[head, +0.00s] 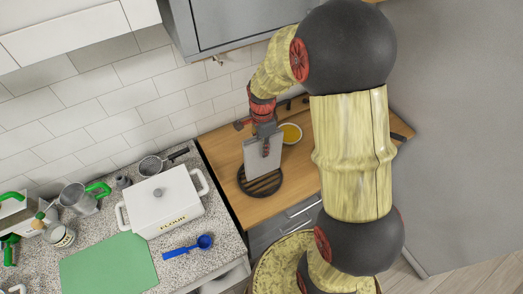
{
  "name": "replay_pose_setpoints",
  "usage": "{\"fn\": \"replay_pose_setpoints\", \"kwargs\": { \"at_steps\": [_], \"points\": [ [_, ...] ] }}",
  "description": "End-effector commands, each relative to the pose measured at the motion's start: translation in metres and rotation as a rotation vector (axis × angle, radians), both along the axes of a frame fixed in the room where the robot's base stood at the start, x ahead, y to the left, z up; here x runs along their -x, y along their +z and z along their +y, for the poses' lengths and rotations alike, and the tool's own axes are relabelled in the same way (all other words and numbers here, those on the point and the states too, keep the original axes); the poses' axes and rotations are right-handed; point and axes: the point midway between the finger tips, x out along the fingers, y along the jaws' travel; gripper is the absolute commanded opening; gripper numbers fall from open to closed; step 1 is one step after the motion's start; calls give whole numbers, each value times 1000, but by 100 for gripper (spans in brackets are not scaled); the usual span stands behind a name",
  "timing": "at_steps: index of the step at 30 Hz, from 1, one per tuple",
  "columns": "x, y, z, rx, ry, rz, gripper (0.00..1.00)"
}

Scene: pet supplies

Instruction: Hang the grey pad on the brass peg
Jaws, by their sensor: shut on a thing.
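The grey pad (257,163) is a flat, light grey rectangle, held roughly upright above the wooden counter. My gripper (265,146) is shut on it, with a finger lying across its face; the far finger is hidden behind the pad. A small peg-like fitting (217,61) sticks out of the tiled wall just under the grey cabinet, up and to the left of the gripper. It may be the brass peg, but it is too small to tell its colour. The pad is well apart from it.
A dark slatted round trivet (262,188) lies below the pad, and a yellow-filled bowl (290,133) stands right of it. A white flour box (162,204), a strainer (151,166) and a blue scoop (189,246) occupy the speckled counter. The grey cabinet (240,22) overhangs the wall.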

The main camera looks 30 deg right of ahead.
Motion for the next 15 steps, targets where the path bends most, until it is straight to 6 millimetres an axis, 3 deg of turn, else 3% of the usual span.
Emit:
{"fn": "replay_pose_setpoints", "kwargs": {
  "at_steps": [6, 10, 15],
  "points": [
    [-12, -16, -3, 0, 0, 2, 0],
    [-10, -34, -3, -1, 0, 4, 0],
    [-11, -39, -3, 0, 0, -1, 0]
  ]
}}
